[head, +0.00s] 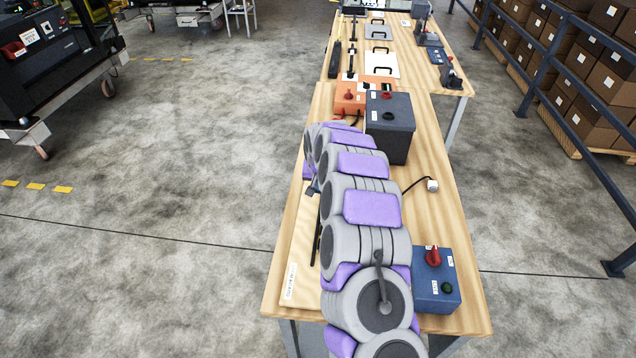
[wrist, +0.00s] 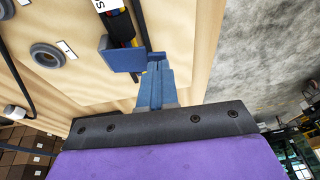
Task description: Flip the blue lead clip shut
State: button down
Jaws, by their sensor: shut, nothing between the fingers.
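In the wrist view the blue lead clip (wrist: 122,56) shows as a flat blue plate on the pale wooden board (wrist: 85,80). A bundle of dark, red and yellow leads (wrist: 122,28) runs up to it. My gripper (wrist: 157,68) is shut and empty, its blue-grey fingers right beside the clip's right end. I cannot tell whether they touch it. The clip's latch and far side are hidden, so its exact closure is unclear. In the head view my arm covers most of this area, and the clip cannot be made out clearly.
A blue box (head: 436,280) with a red knob stands at the bench's near right. A dark box (head: 390,128) and an orange box (head: 349,99) stand farther back. A round grey socket (wrist: 47,55) is on the board. Open floor lies left of the bench.

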jog(key=shift+p, duration=0.4)
jog(key=shift+w+a+f+h, duration=0.1)
jog(key=shift+h, duration=0.4)
jog(key=shift+a+f+p, duration=0.15)
jog(key=shift+f+p, duration=0.05)
jog(key=shift+p, duration=0.25)
jog(key=shift+a+f, duration=0.3)
jog(key=shift+f, duration=0.25)
jog(key=shift+r, duration=0.1)
